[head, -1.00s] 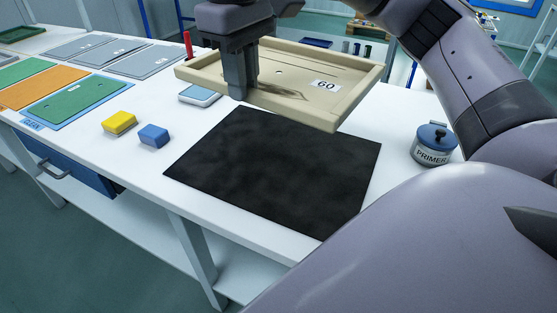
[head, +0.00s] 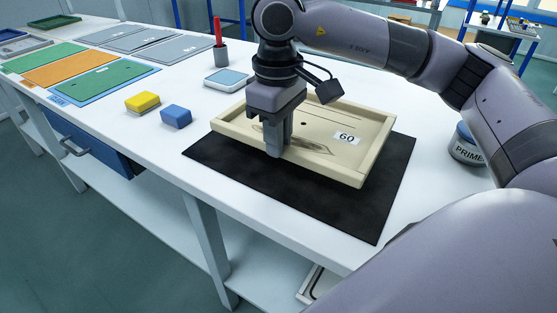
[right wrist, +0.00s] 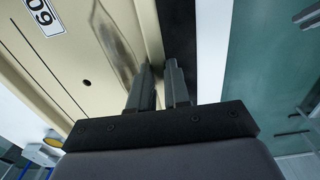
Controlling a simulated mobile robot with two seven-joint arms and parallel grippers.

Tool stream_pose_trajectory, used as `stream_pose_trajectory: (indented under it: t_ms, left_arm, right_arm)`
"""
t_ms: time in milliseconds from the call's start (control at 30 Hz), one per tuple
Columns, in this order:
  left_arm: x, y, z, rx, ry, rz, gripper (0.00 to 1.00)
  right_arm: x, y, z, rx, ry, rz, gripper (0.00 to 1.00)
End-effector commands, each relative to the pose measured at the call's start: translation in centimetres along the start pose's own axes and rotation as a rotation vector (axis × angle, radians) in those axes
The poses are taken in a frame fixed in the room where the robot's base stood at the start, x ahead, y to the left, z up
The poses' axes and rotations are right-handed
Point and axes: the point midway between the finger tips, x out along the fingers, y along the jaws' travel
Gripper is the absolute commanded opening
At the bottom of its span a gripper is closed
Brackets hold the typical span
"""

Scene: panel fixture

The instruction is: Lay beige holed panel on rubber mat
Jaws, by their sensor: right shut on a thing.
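The beige panel (head: 352,158) has a raised rim, a small hole and a label reading 60. In the head view it lies over the black rubber mat (head: 390,200), near the mat's far side; whether it rests fully on the mat I cannot tell. My right gripper (head: 276,150) points down at the panel's near rim and is shut on it. In the right wrist view, the fingers (right wrist: 162,75) straddle the rim of the panel (right wrist: 75,60). The mat's near and right parts are bare. My left gripper is not in view.
A yellow block (head: 142,102) and a blue block (head: 176,116) stand left of the mat. A small blue-topped scale-like box (head: 229,79) and a cup with a red marker (head: 220,50) are behind. A primer can (head: 466,147) stands at right. Coloured sheets (head: 75,68) lie far left.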

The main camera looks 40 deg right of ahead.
Motion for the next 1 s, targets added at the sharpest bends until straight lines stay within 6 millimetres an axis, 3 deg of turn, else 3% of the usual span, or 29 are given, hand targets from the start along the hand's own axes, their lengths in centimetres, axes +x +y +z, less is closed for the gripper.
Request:
stream_pose_trajectory:
  t_ms: [167, 400, 733, 767, 833, 1000]
  left_arm:
    - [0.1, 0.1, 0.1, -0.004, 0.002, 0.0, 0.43]
    - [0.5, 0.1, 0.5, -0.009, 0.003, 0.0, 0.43]
    - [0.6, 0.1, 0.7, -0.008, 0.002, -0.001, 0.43]
    - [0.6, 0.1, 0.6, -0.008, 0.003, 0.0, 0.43]
    - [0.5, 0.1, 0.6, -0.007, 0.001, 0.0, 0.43]
    - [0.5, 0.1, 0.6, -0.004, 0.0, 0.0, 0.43]
  right_arm:
    - [1.1, 0.0, 0.0, 0.0, 0.001, 0.001, 0.0]
    - [4.3, 0.0, 0.0, 0.0, 0.002, 0.001, 0.0]
    - [4.7, -0.1, 0.0, 0.0, 0.003, 0.001, 0.0]
    - [4.8, -0.1, 0.0, 0.0, 0.001, 0.0, 0.2]
    - [4.7, -0.1, 0.0, 0.0, 0.001, 0.0, 0.42]
    - [4.7, -0.1, 0.0, 0.0, 0.001, 0.0, 0.42]
